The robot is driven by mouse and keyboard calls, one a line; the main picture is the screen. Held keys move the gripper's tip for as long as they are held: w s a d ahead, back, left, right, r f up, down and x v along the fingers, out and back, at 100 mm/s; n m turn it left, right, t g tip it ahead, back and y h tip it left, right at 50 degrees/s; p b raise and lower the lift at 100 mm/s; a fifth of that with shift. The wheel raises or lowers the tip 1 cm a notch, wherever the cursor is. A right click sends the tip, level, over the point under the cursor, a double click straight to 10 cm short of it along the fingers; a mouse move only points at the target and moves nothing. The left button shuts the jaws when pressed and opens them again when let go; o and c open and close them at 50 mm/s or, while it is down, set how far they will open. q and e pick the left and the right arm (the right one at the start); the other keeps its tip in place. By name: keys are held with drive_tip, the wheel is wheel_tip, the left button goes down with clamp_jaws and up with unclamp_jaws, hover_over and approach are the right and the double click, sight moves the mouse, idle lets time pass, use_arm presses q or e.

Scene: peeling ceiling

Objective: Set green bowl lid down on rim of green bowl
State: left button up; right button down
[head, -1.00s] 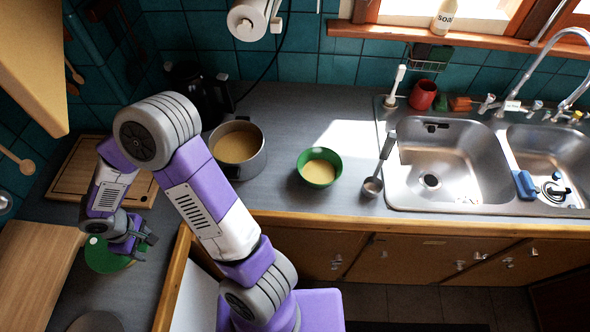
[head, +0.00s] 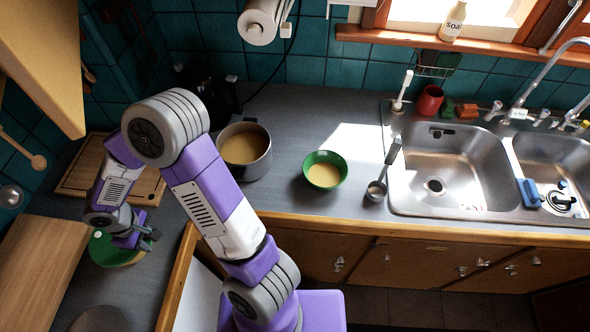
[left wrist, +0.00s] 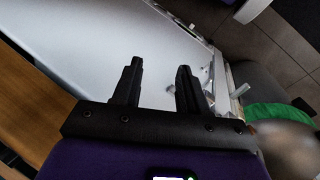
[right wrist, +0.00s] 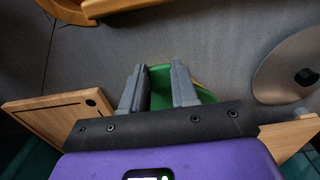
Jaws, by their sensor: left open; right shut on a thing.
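The green bowl (head: 312,180) stands upright on the counter left of the sink, with tan contents inside. The green bowl lid (head: 104,252) is on the counter's left arm. My right gripper (head: 148,238) is at its right side and shut on it. In the right wrist view the lid (right wrist: 165,78) shows between and beyond the fingers of my right gripper (right wrist: 160,82), with a yellowish edge at its right. The gripped part is hidden. My left gripper (left wrist: 157,75) is open and empty, over a white panel; the head view does not show it.
A metal pot (head: 258,168) with tan contents stands between the lid and the bowl. A ladle (head: 385,170) lies right of the bowl, beside the sink (head: 455,165). Wooden boards (head: 35,262) and a cutting board (head: 82,185) surround the lid. A grey round lid (right wrist: 300,65) lies near it.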

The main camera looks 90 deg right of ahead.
drive_tip(key=shift+r+p, duration=1.4)
drive_tip(key=shift+r, duration=0.8)
drive_tip(key=shift+f, duration=0.1)
